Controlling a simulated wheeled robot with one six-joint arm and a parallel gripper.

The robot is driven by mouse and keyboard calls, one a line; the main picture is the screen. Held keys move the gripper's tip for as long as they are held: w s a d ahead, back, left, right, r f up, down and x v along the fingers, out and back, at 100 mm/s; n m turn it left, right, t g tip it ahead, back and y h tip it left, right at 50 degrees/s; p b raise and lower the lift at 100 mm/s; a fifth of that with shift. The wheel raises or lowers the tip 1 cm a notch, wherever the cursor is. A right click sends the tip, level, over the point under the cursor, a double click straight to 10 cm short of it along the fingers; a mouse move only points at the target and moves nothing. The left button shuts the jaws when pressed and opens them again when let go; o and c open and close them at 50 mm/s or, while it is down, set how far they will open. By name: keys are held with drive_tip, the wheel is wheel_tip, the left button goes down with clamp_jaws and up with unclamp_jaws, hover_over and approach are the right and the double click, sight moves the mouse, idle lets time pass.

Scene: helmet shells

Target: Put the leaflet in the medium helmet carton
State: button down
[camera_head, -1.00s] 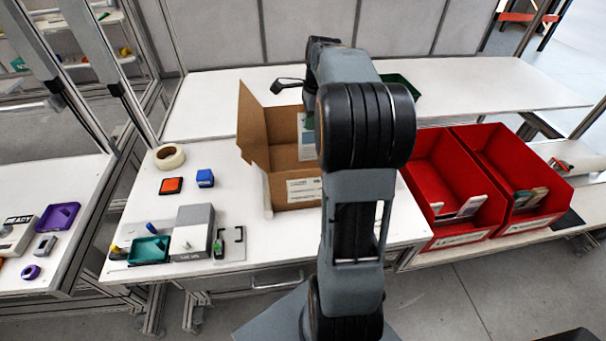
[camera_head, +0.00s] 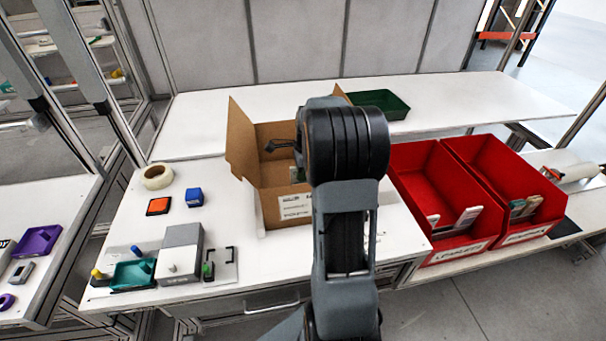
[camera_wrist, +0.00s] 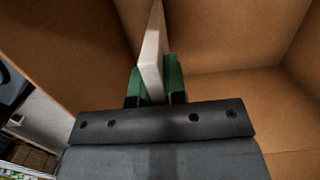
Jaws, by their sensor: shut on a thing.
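The open cardboard carton (camera_head: 268,214) stands on the white table with its flaps up and a white label on its front. Its brown inside walls (camera_wrist: 230,40) fill most of the wrist view. My gripper (camera_wrist: 155,82) is shut on the leaflet (camera_wrist: 152,50), a thin white piece seen nearly edge-on between the green finger pads. In the head view my arm hides most of the gripper, which is down inside the carton, and only a sliver of the leaflet shows there. I cannot tell whether the leaflet touches the carton floor.
Two red bins (camera_head: 432,195) with leaflets and other pieces stand to the right. A green tray (camera_head: 378,104) is behind the carton. A tape roll (camera_head: 157,176), an orange pad (camera_head: 158,206), a blue block (camera_head: 195,197) and a grey box (camera_head: 180,250) lie left.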

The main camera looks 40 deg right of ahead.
drive_tip(key=shift+f, duration=0.35)
drive_tip(key=shift+f, duration=0.2)
drive_tip(key=c, duration=1.2)
unclamp_jaws()
drive_tip(key=shift+o, duration=0.2)
